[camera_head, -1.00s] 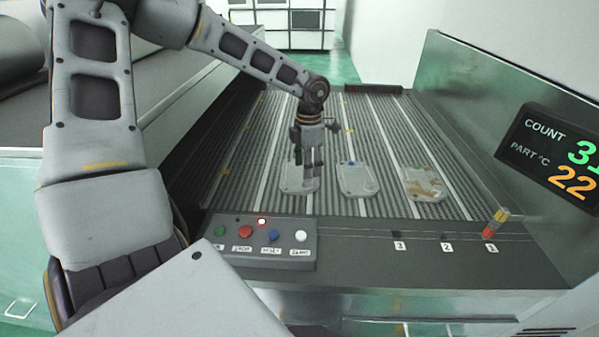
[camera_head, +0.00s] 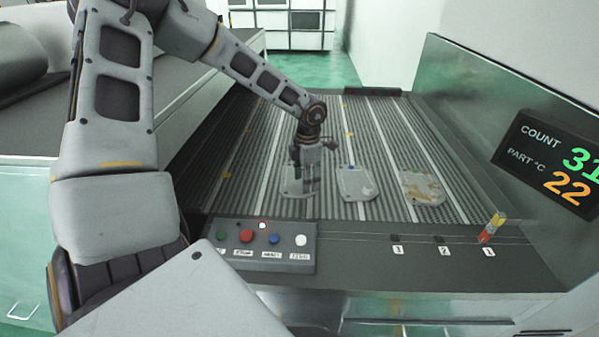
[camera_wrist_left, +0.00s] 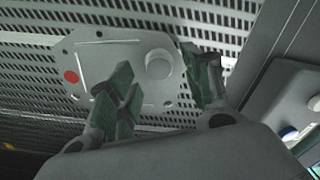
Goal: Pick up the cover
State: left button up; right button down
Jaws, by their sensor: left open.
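Three flat grey covers lie in a row on the ribbed conveyor: a left cover (camera_head: 291,188), a middle cover (camera_head: 356,184) and a right cover (camera_head: 422,187) with brownish patches. My left gripper (camera_head: 311,187) points down over the left cover and hides part of it. In the left wrist view a cover (camera_wrist_left: 92,58) shows a red dot near one edge and a raised round boss. The open fingers of my left gripper (camera_wrist_left: 163,75) are on either side of the boss; whether they touch the cover is unclear. My right gripper is not in view.
A button box (camera_head: 262,243) stands at the conveyor's front edge, left of centre. A red and yellow marker (camera_head: 492,228) stands near the label 1. A display (camera_head: 555,163) is on the right side wall. Bare belt lies behind the covers.

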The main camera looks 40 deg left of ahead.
pick_arm(q)
jog(key=shift+f, duration=0.65)
jog(key=shift+c, duration=0.3)
grip_shut()
